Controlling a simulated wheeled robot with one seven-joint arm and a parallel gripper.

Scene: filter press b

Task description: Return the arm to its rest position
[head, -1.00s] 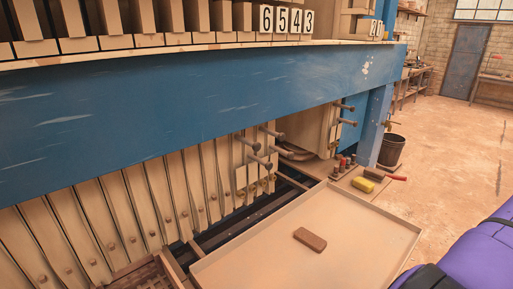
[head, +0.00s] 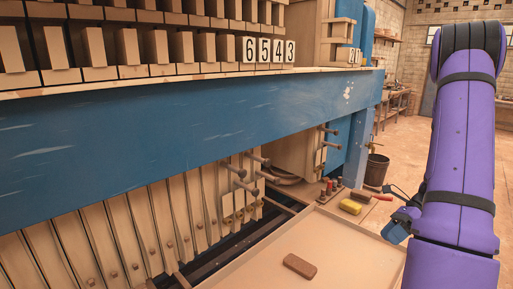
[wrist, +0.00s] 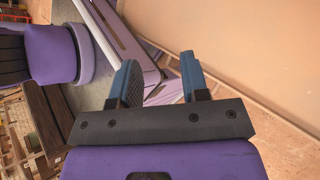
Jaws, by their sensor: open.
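My purple arm (head: 460,150) stands raised along the right side of the head view. A small blue part of my gripper (head: 398,228) shows at its left edge there, mostly hidden behind the arm. In the wrist view my gripper (wrist: 160,85) has two blue fingers standing apart with nothing between them. Purple parts of my own body show beyond the fingers.
A beige tray (head: 340,245) holds a brown block (head: 300,266). Beyond it are a yellow sponge (head: 350,206), a red-handled brush (head: 375,196) and a dark bucket (head: 376,170). The blue press beam (head: 190,120) runs along the left. Floor is open at back right.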

